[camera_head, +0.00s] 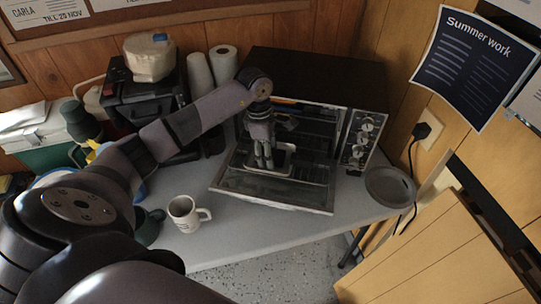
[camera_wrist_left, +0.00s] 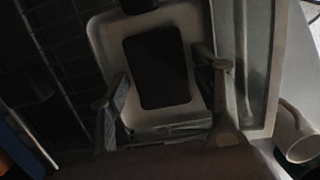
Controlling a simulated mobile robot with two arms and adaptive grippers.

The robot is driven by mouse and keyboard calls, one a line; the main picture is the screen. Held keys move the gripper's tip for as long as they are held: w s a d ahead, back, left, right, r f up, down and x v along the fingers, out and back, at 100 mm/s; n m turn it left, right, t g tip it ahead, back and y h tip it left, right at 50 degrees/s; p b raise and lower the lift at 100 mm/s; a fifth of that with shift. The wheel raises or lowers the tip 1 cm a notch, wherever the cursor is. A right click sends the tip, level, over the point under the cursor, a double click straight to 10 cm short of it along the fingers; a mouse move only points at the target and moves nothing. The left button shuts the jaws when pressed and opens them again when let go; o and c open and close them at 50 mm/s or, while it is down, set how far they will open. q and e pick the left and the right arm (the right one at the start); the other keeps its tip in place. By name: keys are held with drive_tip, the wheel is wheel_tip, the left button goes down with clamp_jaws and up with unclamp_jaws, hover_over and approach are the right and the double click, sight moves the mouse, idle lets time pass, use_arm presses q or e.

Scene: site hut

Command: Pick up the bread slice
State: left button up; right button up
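The open oven (camera_head: 315,85) has its door (camera_head: 270,188) folded down towards the table. My left gripper (camera_head: 264,163) points down at the oven mouth, over a pale tray-like piece (camera_head: 286,160). In the left wrist view, a dark flat slab with rounded corners (camera_wrist_left: 156,68) lies on this pale piece (camera_wrist_left: 104,40); it may be the bread slice, but the picture is too dark to be sure. My left gripper (camera_wrist_left: 165,90) is open, its fingers apart on either side of the slab. I cannot tell whether they touch anything. My right gripper is not in view.
A white mug (camera_head: 184,214) stands at the table's front edge, left of the door. A grey round dish (camera_head: 390,187) lies right of the oven. Paper rolls (camera_head: 222,64) and a black machine (camera_head: 145,100) stand at the back left. Table (camera_head: 240,232) is bare in front.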

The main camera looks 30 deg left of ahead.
use_arm(q)
drive_tip(key=c, duration=0.7)
drive_tip(key=shift+r, duration=0.15)
drive_tip(key=shift+c, duration=0.2)
